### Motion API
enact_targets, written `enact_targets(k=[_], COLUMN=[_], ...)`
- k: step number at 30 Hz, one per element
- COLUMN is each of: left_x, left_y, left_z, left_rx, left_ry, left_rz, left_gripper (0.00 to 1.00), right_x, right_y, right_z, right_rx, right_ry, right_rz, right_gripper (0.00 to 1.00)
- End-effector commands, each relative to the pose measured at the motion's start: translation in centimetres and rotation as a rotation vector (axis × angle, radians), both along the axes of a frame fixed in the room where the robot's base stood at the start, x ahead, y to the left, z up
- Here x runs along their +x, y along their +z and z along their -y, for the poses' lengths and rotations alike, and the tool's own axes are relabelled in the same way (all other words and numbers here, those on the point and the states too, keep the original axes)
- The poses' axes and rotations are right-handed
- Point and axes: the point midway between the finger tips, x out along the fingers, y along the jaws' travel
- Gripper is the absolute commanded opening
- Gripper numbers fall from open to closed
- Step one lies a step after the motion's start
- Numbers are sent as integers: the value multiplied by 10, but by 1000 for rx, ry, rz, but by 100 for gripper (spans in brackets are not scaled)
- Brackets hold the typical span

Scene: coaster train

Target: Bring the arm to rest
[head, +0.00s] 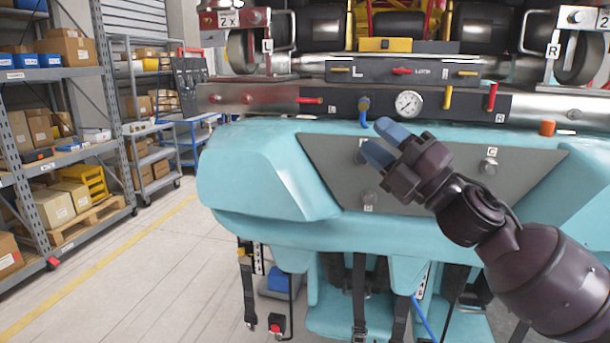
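My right arm (545,280) reaches in from the lower right. Its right gripper (373,136) has blue fingertips that stand apart with nothing visible between them. The gripper is in front of the grey plate (330,165) on the teal coaster car (260,170), just below the pressure gauge (408,104). I cannot tell whether it touches the plate. It hides part of the plate's middle. My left gripper is not in view.
A dark panel with red and yellow levers (401,71) runs above the car's front. A knob (488,166) sits on the plate's right side. Straps (248,290) hang below. Shelves with boxes (65,125) stand left, beyond open floor (150,270).

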Motion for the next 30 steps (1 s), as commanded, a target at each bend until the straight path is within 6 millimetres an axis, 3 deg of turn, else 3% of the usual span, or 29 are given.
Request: enact_targets(k=[1,7,14,18,23,30], left_x=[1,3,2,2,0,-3], left_y=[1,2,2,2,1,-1], left_z=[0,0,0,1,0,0], left_rx=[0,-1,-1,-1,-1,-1], left_ry=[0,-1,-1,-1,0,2], left_rz=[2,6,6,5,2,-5], left_gripper=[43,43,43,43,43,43], right_x=[8,28,18,-5,-45,-126], right_y=[-23,-116,-235,-306,-380,-475], right_z=[9,46,84,103,121,145], right_rx=[78,370,656,800,951,1132], right_ry=[-7,-50,-133,-196,-267,-417], right_rz=[-109,-499,-869,-1045,-1203,-1367], right_gripper=[40,40,40,40,40,40])
